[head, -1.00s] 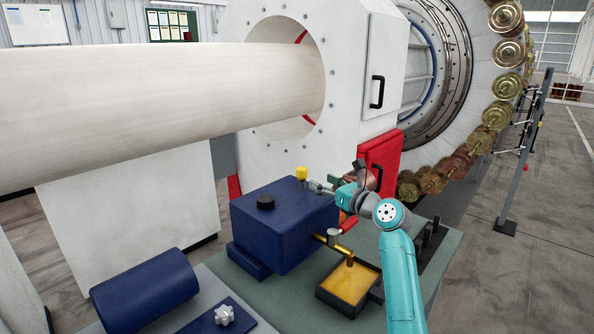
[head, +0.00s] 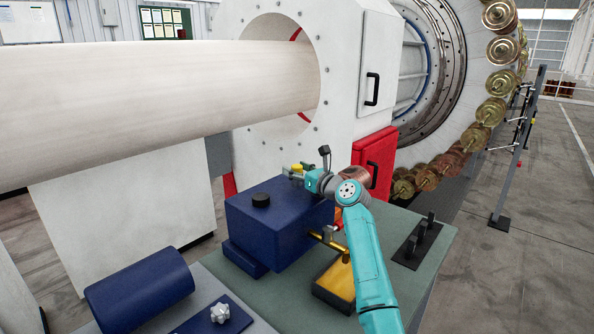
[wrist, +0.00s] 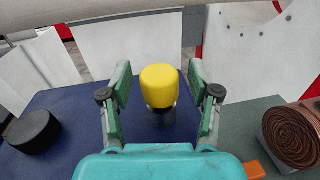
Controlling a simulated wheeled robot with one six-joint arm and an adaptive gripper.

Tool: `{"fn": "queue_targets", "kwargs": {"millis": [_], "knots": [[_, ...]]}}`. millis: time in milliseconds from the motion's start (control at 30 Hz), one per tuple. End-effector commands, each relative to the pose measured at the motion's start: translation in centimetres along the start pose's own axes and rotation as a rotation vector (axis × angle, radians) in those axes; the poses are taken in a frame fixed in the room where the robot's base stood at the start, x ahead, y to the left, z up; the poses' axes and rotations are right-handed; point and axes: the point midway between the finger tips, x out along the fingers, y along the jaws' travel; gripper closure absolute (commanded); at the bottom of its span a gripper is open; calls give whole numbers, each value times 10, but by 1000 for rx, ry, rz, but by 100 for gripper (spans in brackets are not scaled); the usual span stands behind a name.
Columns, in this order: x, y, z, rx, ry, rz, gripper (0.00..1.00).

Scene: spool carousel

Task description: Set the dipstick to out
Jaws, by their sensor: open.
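The dipstick's yellow knob (head: 297,168) stands upright at the back of the blue gearbox housing (head: 262,225). In the wrist view the yellow knob (wrist: 161,86) is centred on a short dark stem at the housing's top. My gripper (head: 294,173) is open at the knob. In the wrist view the gripper's two green fingers (wrist: 159,84) stand to the left and right of the knob, with a visible gap on each side. The stem's lower end is hidden in the housing.
A black cap (head: 261,200) sits on the housing, left of my gripper; it also shows in the wrist view (wrist: 34,130). A tray of amber liquid (head: 322,293) lies below a brass pipe. A copper coil (wrist: 296,135) is at the right. A large white tube (head: 150,95) runs behind.

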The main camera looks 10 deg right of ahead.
Motion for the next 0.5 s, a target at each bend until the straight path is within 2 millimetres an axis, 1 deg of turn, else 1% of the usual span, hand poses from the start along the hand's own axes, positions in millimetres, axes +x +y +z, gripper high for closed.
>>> {"fn": "queue_targets", "kwargs": {"millis": [67, 100, 167, 200, 267, 300, 333, 500], "knots": [[0, 0, 0, 0, 0, 0, 38], [0, 0, 0, 0, 0, 0, 48], [0, 0, 0, 0, 0, 0, 63], [0, 0, 0, 0, 0, 0, 73], [0, 0, 0, 0, 0, 0, 88], [0, 0, 0, 0, 0, 0, 98], [0, 0, 0, 0, 0, 0, 100], [0, 0, 2, 0, -1, 0, 100]]}}
